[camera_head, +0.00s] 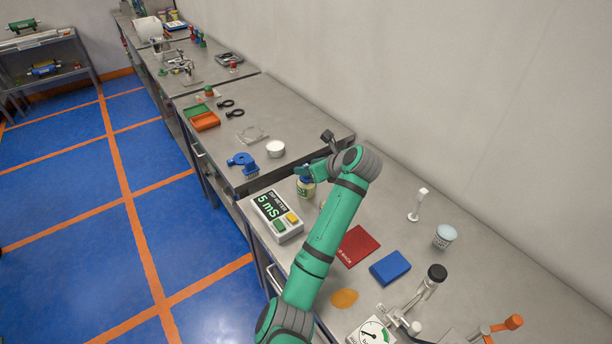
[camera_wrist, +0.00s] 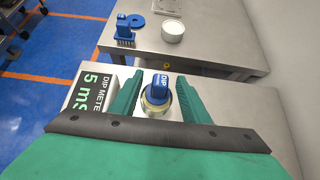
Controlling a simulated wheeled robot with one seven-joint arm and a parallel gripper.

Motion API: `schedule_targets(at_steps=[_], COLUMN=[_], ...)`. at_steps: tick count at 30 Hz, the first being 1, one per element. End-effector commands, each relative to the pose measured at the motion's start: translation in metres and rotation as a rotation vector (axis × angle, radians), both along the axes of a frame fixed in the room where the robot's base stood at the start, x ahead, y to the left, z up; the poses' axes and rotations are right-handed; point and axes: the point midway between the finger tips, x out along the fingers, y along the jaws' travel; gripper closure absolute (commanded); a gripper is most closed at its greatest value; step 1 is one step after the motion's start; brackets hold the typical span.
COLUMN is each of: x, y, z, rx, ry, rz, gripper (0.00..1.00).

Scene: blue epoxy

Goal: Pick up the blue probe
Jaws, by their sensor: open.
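The blue probe (camera_wrist: 160,83) has a blue block-shaped top with white lettering and stands in a round jar (camera_wrist: 153,104) with a pale rim. In the head view the jar (camera_head: 305,189) stands on the near bench beside the dip meter, and my gripper and wrist cover the probe's top. My gripper (camera_wrist: 159,78) is open, with one green finger on each side of the probe's top. Whether either finger touches it I cannot tell. The dip meter (camera_head: 277,216) is a grey box reading 5 mS, with a green and a yellow button.
A red mat (camera_head: 358,246), a blue block (camera_head: 390,268) and a lidded cup (camera_head: 445,236) lie to the right of my arm. A blue item (camera_head: 242,161) and a white round pot (camera_head: 275,148) stand on the farther bench. A gap separates the two benches.

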Motion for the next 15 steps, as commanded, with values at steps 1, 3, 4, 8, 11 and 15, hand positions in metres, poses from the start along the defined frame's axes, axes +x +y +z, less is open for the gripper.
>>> schedule_targets(at_steps=[1,3,4,8,11,15], x=[0.003,0.005,0.006,0.013,0.023,0.034], y=[0.003,0.004,0.004,0.008,0.017,0.029], z=[-0.003,-0.005,-0.006,-0.013,-0.022,-0.033], rx=[0.0,0.0,0.0,-0.001,-0.001,-0.001], ry=[0.002,0.0,0.0,0.002,0.002,0.002], rz=[0.002,0.0,0.0,0.001,0.004,0.009], gripper=[0.58,0.58,0.58,0.58,0.58,0.58])
